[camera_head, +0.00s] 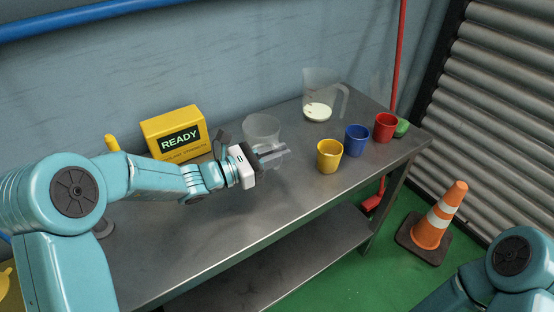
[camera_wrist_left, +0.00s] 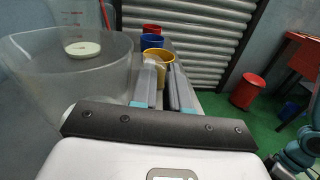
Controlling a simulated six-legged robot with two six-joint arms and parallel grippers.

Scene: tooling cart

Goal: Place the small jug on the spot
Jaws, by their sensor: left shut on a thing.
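The small jug (camera_head: 262,128) is clear and looks empty. It is at the middle of the metal table, just behind my left gripper (camera_head: 279,152). In the left wrist view the small jug (camera_wrist_left: 75,85) fills the left side, next to the fingers (camera_wrist_left: 168,85). My left gripper is shut on the small jug, seemingly by its handle; the grip is partly hidden and see-through. I cannot tell whether the jug's base touches the table. I cannot make out a marked spot for certain. My right gripper is out of view; only part of that arm shows.
A larger clear jug (camera_head: 323,90) with white liquid stands at the back. Yellow (camera_head: 329,156), blue (camera_head: 357,140) and red (camera_head: 384,127) cups stand to the right. A yellow READY box (camera_head: 174,132) is at the wall. The table's front middle (camera_head: 225,230) is clear.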

